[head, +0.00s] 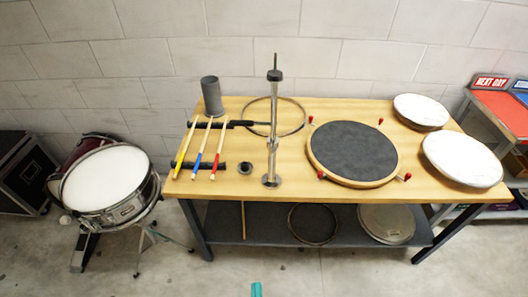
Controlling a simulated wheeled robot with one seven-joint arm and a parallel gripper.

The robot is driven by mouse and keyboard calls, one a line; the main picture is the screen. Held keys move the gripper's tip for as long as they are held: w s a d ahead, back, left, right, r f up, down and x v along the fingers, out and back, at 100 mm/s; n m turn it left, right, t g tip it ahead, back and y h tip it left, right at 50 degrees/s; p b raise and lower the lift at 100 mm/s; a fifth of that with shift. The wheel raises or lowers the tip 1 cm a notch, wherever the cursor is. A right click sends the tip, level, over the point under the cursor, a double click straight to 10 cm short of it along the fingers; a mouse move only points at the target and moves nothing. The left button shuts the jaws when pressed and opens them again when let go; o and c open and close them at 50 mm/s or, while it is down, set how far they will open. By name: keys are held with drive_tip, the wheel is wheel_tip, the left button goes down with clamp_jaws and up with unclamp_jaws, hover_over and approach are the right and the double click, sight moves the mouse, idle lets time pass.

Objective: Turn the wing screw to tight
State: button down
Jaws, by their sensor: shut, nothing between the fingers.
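A metal stand (272,120) stands upright on the wooden bench, with a round base, a dark round piece (275,75) near its top and a thin rod above. A small fitting (272,144) sits partway up its post. It may carry the wing screw, but it is too small to tell, and I cannot see how tight it is. My gripper (256,289) shows only as a teal tip at the bottom edge. It is shut and empty, in front of the bench and well apart from the stand. The rest of it is out of frame.
The bench (440,180) also bears a dark round pad (354,151) with red knobs, drumsticks (198,150), a grey cup (212,96), a hoop (296,105) and two white drumheads (462,160). A drum (106,180) stands left. The floor in front is clear.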

drive_tip(key=w+a+r+n, duration=0.1)
drive_tip(key=w+r+n, duration=0.2)
drive_tip(key=w, duration=0.6)
drive_tip(key=n+t+h, duration=0.1)
drive_tip(key=n+h, duration=0.2)
drive_tip(key=h, duration=0.2)
approach(273, 151)
drive_tip(key=s+a+r, duration=0.2)
drive_tip(key=a, duration=0.4)
drive_tip(key=w+d+f, duration=0.2)
drive_tip(key=w+d, duration=0.4)
drive_tip(key=w, duration=0.3)
drive_tip(key=shift+w+d, duration=0.25)
drive_tip(key=shift+w, duration=0.05)
